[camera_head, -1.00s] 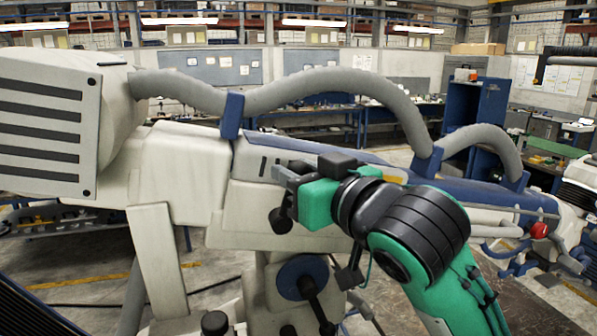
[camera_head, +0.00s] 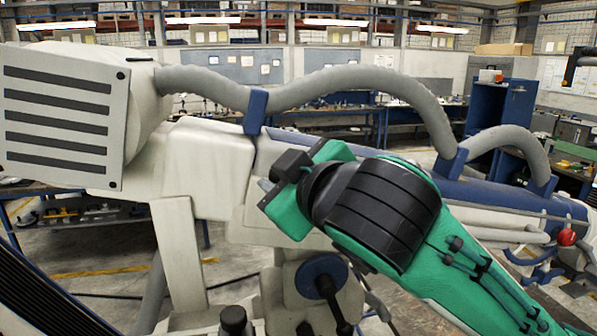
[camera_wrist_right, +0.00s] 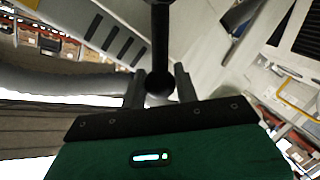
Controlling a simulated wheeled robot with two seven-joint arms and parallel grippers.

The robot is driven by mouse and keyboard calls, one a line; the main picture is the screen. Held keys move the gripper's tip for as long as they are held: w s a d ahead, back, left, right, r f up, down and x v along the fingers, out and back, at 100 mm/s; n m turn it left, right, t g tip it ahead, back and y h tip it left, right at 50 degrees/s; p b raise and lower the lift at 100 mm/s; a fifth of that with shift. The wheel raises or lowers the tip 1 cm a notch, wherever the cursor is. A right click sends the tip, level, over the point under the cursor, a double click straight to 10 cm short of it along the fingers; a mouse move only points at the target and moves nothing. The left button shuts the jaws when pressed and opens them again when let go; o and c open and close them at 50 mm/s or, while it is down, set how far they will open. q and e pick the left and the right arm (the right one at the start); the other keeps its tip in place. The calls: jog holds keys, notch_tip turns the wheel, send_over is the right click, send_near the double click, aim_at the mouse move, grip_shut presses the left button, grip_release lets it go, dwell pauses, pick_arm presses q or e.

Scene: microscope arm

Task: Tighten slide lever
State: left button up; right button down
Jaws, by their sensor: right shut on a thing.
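The black slide lever (camera_wrist_right: 160,40) has a rod and a round knob (camera_wrist_right: 158,82) in the right wrist view. My right gripper (camera_wrist_right: 160,75) has a finger on each side of the knob and is shut on it. In the head view, my right gripper (camera_head: 280,172) is at the side of the white and blue microscope arm (camera_head: 215,165). There my green and black wrist hides the lever. My left gripper is not in view.
A blue disc with a black lever (camera_head: 325,282) sits below my right gripper. A black knob (camera_head: 232,320) stands at the bottom. A thick grey hose (camera_head: 330,78) arches over the machine. A red knob (camera_head: 566,237) is at the far right.

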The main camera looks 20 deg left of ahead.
jog(key=shift+s+a+f+n+h+b, duration=0.25)
jog(key=shift+s+a+f+n+h, duration=0.25)
jog(key=shift+n, duration=0.35)
jog(key=shift+s+a+f+n+h+b, duration=0.3)
jog(key=shift+a+f+n, duration=0.3)
jog(key=shift+n, duration=0.25)
jog(key=shift+a+r, duration=0.1)
jog(key=c, duration=1.1)
grip_release()
jog(key=shift+s+d, duration=0.2)
jog(key=b+v, duration=0.6)
jog(key=v, duration=0.7)
jog(key=shift+s, duration=0.25)
